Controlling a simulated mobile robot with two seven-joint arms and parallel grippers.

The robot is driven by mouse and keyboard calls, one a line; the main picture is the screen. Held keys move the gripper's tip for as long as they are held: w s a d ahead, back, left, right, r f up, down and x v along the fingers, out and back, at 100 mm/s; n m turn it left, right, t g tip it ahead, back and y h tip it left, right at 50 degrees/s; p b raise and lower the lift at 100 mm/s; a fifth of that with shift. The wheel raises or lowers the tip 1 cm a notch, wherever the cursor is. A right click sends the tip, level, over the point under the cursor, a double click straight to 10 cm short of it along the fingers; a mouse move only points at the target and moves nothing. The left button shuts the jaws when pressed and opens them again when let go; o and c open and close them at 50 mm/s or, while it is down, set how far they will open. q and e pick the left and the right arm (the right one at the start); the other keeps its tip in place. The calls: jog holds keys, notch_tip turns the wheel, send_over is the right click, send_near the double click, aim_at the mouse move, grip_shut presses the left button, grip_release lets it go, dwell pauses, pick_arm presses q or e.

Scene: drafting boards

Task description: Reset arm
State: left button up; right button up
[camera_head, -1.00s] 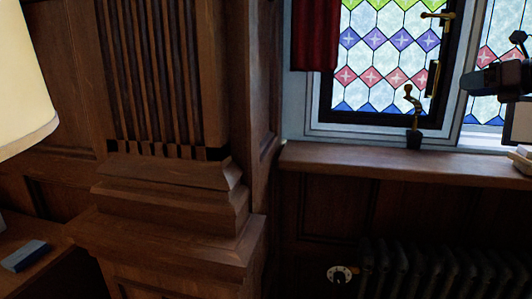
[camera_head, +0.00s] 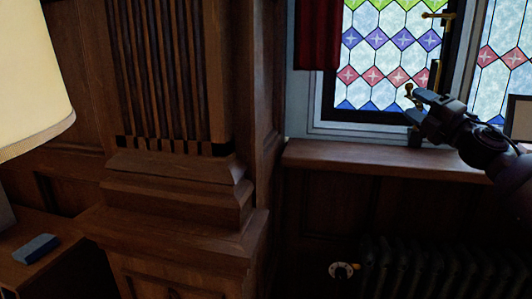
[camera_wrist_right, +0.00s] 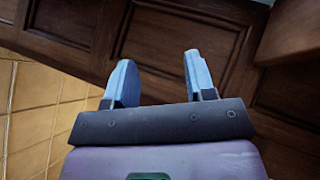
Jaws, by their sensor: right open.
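My right gripper (camera_head: 418,106) shows at the right in the head view, in front of the stained-glass window and above the sill. Its arm comes in from the right edge. In the right wrist view my right gripper (camera_wrist_right: 160,82) has its two blue fingers spread apart, with nothing between them. Dark wood panelling lies beyond the fingers. My left gripper is not in view.
A wooden sill (camera_head: 390,158) runs under the window (camera_head: 390,50), with a dark radiator (camera_head: 440,265) below. A carved wooden pillar (camera_head: 175,195) stands at centre left. A lampshade (camera_head: 30,85) and a blue block (camera_head: 36,248) are at the left.

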jog(key=s+a+f+m+h, duration=0.25)
jog(key=f+m, duration=0.35)
jog(key=f, duration=0.5)
jog(key=s+a+f+m+g+h, duration=0.1)
jog(key=s+f+m+h, duration=0.3)
jog(key=f, duration=0.7)
jog(key=s+a+f+m+h, duration=0.15)
jog(key=s+f+m, duration=0.25)
jog(key=f+m, duration=0.45)
jog(key=s+a+f+m+g+h, duration=0.1)
jog(key=s+f+m+g, duration=0.2)
jog(key=s+f, duration=1)
jog(key=s+a+f+m+g+h, duration=0.1)
jog(key=s+f+m+g+h, duration=0.1)
jog(key=s+f, duration=1.2)
jog(key=shift+s+a+m+g, duration=0.4)
jog(key=shift+s+m+g, duration=0.45)
jog(key=shift+m, duration=0.4)
